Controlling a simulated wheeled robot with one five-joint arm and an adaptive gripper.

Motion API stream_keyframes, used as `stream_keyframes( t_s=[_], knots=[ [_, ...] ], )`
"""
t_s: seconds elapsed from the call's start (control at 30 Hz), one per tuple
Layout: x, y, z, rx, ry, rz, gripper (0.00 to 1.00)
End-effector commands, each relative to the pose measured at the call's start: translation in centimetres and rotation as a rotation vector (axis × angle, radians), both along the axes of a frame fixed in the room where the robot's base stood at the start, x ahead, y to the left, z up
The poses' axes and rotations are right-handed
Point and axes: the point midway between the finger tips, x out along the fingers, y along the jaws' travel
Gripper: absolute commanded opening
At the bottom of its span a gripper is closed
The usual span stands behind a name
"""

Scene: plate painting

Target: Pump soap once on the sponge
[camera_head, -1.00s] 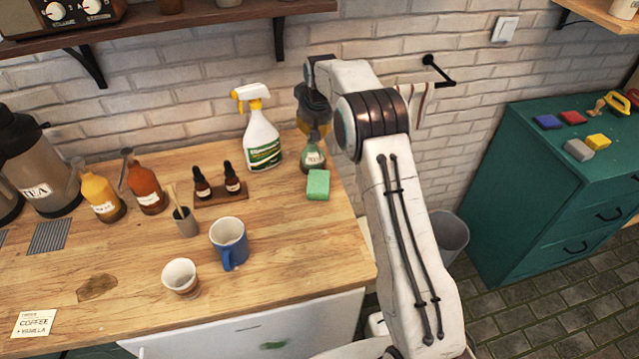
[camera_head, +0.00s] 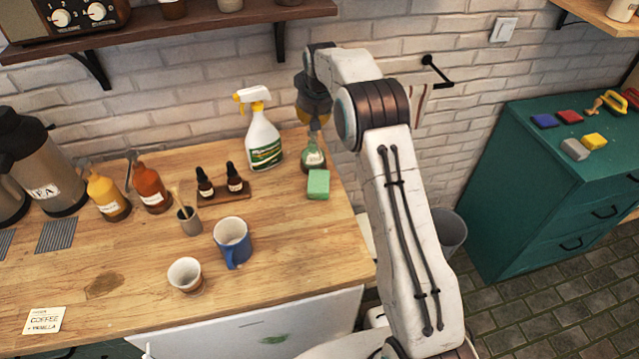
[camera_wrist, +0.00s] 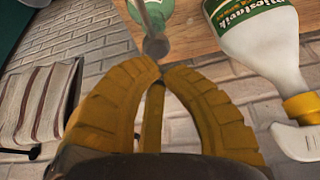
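The green soap bottle (camera_head: 313,158) with a grey pump stands upright at the counter's back right, near the wall. The green sponge (camera_head: 318,184) lies on the counter just in front of it. My gripper (camera_head: 316,118) is above the bottle, pointing down. In the wrist view my yellow fingers (camera_wrist: 161,72) are closed together at the tips, with nothing seen between them. The grey pump head (camera_wrist: 156,46) is just beyond the tips; I cannot tell whether they touch it. Part of the bottle (camera_wrist: 180,22) shows at the top edge. The sponge is hidden there.
A white spray bottle (camera_head: 262,138) stands close left of the soap. Two dropper bottles on a wooden stand (camera_head: 226,195), a blue mug (camera_head: 232,243) and a white cup (camera_head: 186,275) are further left. The brick wall is close behind. The counter's front right is clear.

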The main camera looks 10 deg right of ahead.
Motion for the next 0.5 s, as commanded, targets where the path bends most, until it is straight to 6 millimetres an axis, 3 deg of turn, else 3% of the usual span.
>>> stream_keyframes(
  t_s=[0.5],
  knots=[
    [0.01,0.00,0.82,0.000,-0.001,0.000,0.00]
  ],
)
